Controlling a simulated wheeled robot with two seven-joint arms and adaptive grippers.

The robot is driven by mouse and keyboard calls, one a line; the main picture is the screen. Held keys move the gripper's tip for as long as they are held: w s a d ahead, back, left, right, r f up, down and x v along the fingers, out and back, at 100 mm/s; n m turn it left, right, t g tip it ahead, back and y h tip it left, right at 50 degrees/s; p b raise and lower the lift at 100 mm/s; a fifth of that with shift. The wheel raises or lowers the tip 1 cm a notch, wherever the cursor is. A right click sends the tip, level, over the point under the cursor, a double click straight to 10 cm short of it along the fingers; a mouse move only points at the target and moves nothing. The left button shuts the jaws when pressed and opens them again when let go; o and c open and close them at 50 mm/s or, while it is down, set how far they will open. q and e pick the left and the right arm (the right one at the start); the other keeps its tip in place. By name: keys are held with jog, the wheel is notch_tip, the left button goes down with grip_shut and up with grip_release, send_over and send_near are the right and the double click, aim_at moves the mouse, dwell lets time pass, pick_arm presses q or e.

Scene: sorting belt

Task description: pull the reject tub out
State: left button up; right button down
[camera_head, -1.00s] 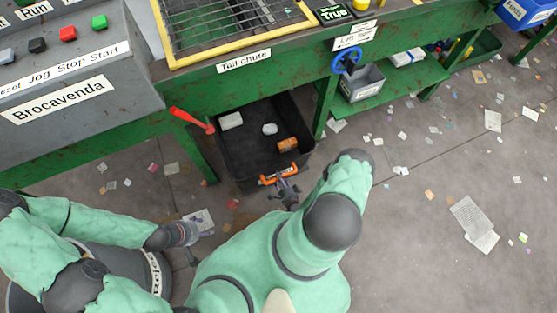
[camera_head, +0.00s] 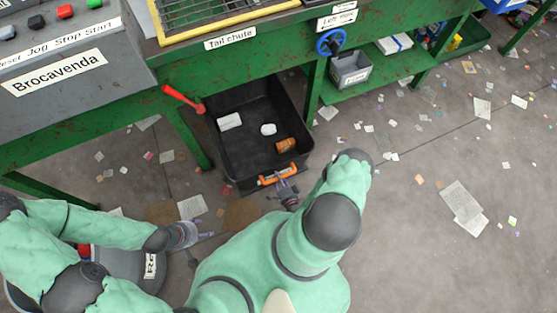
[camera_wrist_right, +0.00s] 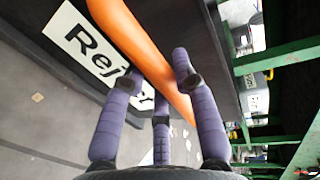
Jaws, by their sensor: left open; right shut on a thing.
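The reject tub (camera_head: 233,165) is a black open bin on the floor, partly under the green bench. It holds a white block, a pale lump and an orange-brown item. Its orange handle (camera_head: 279,175) is on the near wall. My right gripper (camera_head: 286,186) is shut on that handle; in the right wrist view its purple fingers (camera_wrist_right: 160,90) close around the orange bar (camera_wrist_right: 135,40), beside a partly hidden "Reject" label (camera_wrist_right: 90,45). My left gripper (camera_head: 196,234) is open and empty, low at the left, away from the tub.
The green bench (camera_head: 260,60) with the tail chute label stands over the tub's far end. A red lever (camera_head: 183,98) juts out at its left. A blue handwheel (camera_head: 331,43) and a grey bin (camera_head: 350,70) are at its right. Paper scraps litter the floor.

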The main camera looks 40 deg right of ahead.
jog(key=c, duration=1)
grip_release()
jog(key=shift+o, duration=0.2)
jog(key=v, duration=1.2)
